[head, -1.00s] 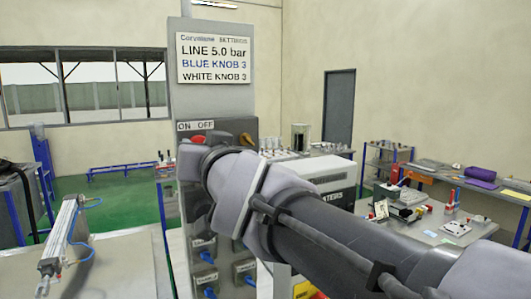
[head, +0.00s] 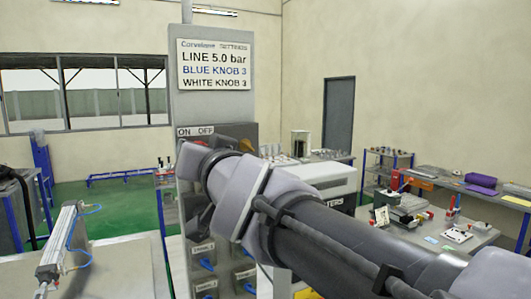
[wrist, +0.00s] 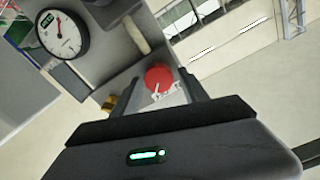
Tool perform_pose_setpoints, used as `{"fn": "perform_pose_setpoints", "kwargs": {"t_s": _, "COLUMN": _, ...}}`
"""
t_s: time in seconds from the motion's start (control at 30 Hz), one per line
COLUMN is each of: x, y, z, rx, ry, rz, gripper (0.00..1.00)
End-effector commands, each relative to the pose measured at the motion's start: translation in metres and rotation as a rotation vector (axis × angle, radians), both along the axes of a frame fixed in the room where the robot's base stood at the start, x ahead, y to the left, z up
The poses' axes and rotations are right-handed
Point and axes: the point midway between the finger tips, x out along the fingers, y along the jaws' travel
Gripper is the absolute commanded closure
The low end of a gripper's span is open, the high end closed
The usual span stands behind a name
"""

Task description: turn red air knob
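The red air knob (wrist: 158,78) shows in the wrist view as a round red cap with a small white label on its near edge. My gripper (wrist: 160,88) is open, with one dark finger to each side of the knob. I cannot tell whether the fingertips reach around it or touch it. In the head view, my wrist hides the gripper and most of the knob, just below the ON OFF label (head: 195,131).
The grey panel (head: 214,104) carries a settings sign (head: 214,64) and blue knobs below. A round pressure gauge (wrist: 62,35) is near the knob in the wrist view. A bench with a cylinder (head: 62,242) stands at left, and a cluttered table (head: 432,240) at right.

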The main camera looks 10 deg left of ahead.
Motion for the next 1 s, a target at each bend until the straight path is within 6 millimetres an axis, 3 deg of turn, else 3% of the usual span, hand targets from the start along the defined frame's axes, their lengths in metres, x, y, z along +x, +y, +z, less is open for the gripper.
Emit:
{"fn": "perform_pose_setpoints", "kwargs": {"t_s": 0.3, "x": 0.0, "y": 0.0, "z": -0.003, "rx": -0.003, "ry": 0.004, "rz": 0.001, "gripper": 0.42}}
{"fn": "perform_pose_setpoints", "kwargs": {"t_s": 0.43, "x": -0.011, "y": -0.006, "z": -0.001, "rx": -0.002, "ry": 0.004, "rz": 0.002, "gripper": 0.42}}
{"fn": "perform_pose_setpoints", "kwargs": {"t_s": 0.8, "x": -0.108, "y": -0.066, "z": 0.005, "rx": 0.0, "ry": 0.002, "rz": 0.002, "gripper": 0.42}}
{"fn": "perform_pose_setpoints", "kwargs": {"t_s": 1.0, "x": -0.141, "y": -0.086, "z": 0.002, "rx": -0.001, "ry": 0.004, "rz": 0.001, "gripper": 0.42}}
